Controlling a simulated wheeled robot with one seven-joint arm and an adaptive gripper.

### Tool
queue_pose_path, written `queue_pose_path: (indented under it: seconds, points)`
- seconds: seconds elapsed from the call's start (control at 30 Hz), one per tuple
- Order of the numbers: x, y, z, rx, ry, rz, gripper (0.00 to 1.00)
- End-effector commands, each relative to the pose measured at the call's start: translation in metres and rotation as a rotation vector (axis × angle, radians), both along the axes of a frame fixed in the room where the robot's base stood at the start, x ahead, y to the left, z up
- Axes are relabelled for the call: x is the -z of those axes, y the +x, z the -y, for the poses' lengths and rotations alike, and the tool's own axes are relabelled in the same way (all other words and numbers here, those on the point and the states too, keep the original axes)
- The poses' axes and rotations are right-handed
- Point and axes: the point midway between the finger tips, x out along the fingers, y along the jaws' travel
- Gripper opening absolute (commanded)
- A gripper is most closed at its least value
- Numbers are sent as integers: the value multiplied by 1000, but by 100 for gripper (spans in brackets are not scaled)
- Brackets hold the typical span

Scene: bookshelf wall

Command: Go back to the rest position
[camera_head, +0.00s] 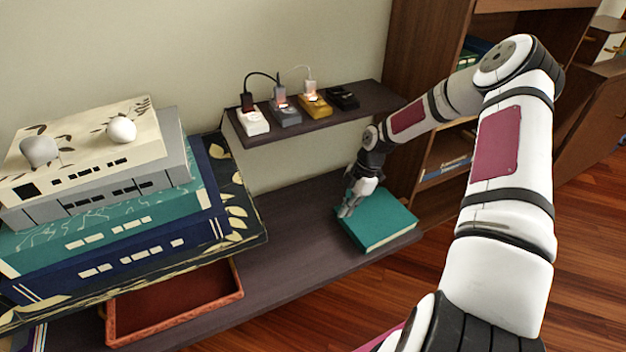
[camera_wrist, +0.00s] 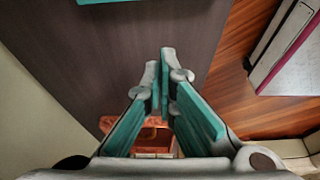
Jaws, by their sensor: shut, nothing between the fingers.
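My gripper (camera_head: 347,211) is at the end of my arm, over the left edge of a teal book (camera_head: 384,222) that lies flat on the lower dark shelf (camera_head: 290,230). In the wrist view my gripper (camera_wrist: 163,75) has its two teal-padded fingers together at the tips, with nothing between them. The edge of a teal thing, likely the same book, shows at the top of the wrist view (camera_wrist: 150,1). I cannot tell from the head view whether the fingertips touch the book.
A stack of large books and boxes (camera_head: 110,200) stands at left, with a grey knob and a white knob on top. A reddish tray (camera_head: 175,305) lies below it. A small upper shelf (camera_head: 310,122) carries several small devices with plugs. A brown bookcase (camera_head: 420,60) stands at right.

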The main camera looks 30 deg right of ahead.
Motion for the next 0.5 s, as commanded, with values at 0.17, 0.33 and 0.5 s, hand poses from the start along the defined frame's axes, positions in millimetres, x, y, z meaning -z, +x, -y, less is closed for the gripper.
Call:
queue_pose_path:
  seconds: [0.17,0.33,0.5]
  points:
    - [-2,0,0,1,-2,-1,0]
    - [-27,-5,-4,22,-52,-46,0]
    - [-82,-20,-13,105,-170,-134,0]
